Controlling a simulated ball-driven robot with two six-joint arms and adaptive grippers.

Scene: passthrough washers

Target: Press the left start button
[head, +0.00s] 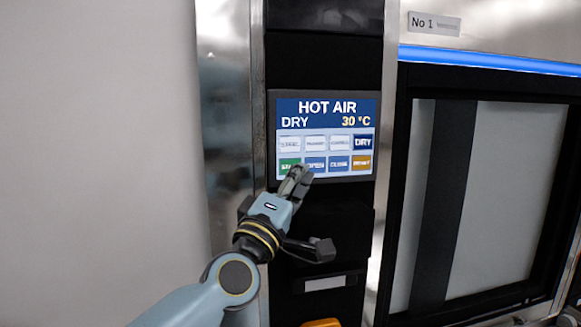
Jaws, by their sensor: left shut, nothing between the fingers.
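The control screen (326,137) is in the middle of the head view. It reads "HOT AIR", "DRY" and "30 °C". Below the text are two rows of buttons. The green start button (288,162) is at the left end of the lower row, and its label is partly hidden by my fingers. My left gripper (297,175) is shut and empty, with its fingertips at the lower edge of the screen, over or just below and right of the green button. I cannot tell whether the fingertips touch the screen. My right gripper is not in view.
A washer door or window (470,200) with a black frame is on the right, under a blue light strip (490,61) and a "No 1" label (434,24). A steel post (226,110) stands left of the screen. A plain grey wall (100,130) fills the left.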

